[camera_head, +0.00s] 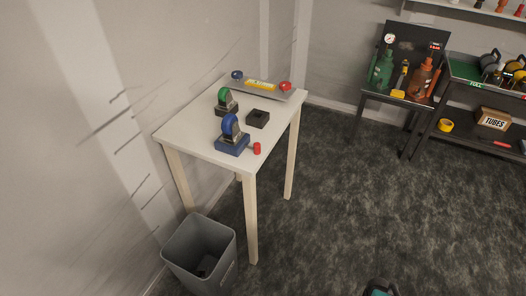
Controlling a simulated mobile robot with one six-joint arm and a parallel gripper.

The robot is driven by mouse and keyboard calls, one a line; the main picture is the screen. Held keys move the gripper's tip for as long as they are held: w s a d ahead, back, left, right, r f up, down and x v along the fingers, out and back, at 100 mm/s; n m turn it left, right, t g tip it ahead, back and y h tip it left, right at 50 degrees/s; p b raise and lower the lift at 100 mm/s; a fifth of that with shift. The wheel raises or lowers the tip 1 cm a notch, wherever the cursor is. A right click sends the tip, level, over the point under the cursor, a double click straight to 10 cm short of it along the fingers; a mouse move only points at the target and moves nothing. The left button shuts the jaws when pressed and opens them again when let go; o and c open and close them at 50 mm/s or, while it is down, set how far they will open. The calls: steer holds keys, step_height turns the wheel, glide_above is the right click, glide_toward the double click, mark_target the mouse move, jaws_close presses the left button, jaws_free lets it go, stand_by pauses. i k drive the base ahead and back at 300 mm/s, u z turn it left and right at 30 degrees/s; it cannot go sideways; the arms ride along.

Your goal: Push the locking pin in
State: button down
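A blue block fixture with an upright blue ring (231,135) stands near the front corner of a small white table (188,136). A red knob (257,148) sits at its right side, slightly out from the block on what looks like a short rod; it may be the locking pin. How deep it sits is too small to tell. A similar green ring fixture (226,102) stands behind, and a dark square block (257,118) with a hollow in its top lies to its right.
A grey plate (262,88) with a yellow label, a blue knob and a red knob lies at the table's back. A grey bin (200,250) stands before the table. Tool benches (400,98) stand at the right. The dark floor between is clear.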

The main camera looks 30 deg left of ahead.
mark_target(256, 149)
steer(key=u, duration=2.65)
steer(key=i, duration=0.75)
steer(key=z, duration=0.15)
